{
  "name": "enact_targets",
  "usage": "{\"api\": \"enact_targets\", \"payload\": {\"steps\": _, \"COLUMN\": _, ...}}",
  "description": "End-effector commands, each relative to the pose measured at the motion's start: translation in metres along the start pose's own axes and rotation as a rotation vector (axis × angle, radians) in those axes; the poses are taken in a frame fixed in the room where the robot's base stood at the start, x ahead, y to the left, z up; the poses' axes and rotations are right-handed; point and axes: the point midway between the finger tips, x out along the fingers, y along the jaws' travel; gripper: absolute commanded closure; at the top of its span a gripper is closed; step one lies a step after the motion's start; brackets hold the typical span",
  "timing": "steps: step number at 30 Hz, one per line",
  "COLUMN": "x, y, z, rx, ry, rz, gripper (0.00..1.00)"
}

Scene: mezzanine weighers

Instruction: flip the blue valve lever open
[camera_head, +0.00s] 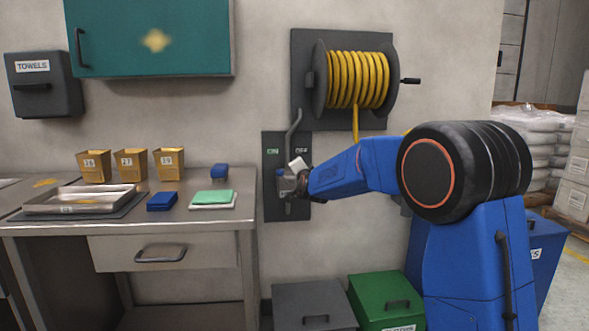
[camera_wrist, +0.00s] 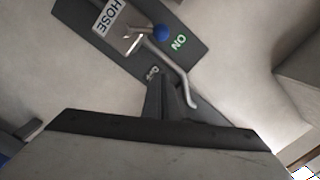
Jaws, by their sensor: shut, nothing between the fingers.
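The blue valve lever shows in the wrist view as a blue ball knob (camera_wrist: 161,33) on a dark wall panel (camera_wrist: 188,22). The knob lies on the same side as the green ON label (camera_wrist: 179,41), away from the small OFF label (camera_wrist: 153,72). In the head view the panel (camera_head: 272,205) is on the wall beneath the hose reel, and my gripper (camera_head: 291,182) covers part of the valve. In the wrist view my gripper's dark fingers (camera_wrist: 168,98) are together and empty, below the knob in the picture and apart from it.
A grey bent pipe (camera_wrist: 186,88) runs close to the fingers. A yellow hose reel (camera_head: 358,80) hangs above the panel. A steel table (camera_head: 240,208) stands left, with a blue sponge-like block (camera_head: 219,171) near its edge. Grey (camera_head: 313,300) and green (camera_head: 388,296) bins stand below.

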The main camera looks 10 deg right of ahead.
Motion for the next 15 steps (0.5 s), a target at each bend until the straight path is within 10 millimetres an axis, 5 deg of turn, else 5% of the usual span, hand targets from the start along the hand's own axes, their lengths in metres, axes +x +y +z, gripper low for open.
{"api": "enact_targets", "payload": {"steps": 6, "x": -0.032, "y": 0.000, "z": 0.000, "rx": 0.000, "ry": -0.001, "rz": 0.001, "gripper": 1.00}}
{"api": "enact_targets", "payload": {"steps": 15, "x": -0.046, "y": 0.000, "z": 0.000, "rx": -0.001, "ry": 0.000, "rz": 0.000, "gripper": 1.00}}
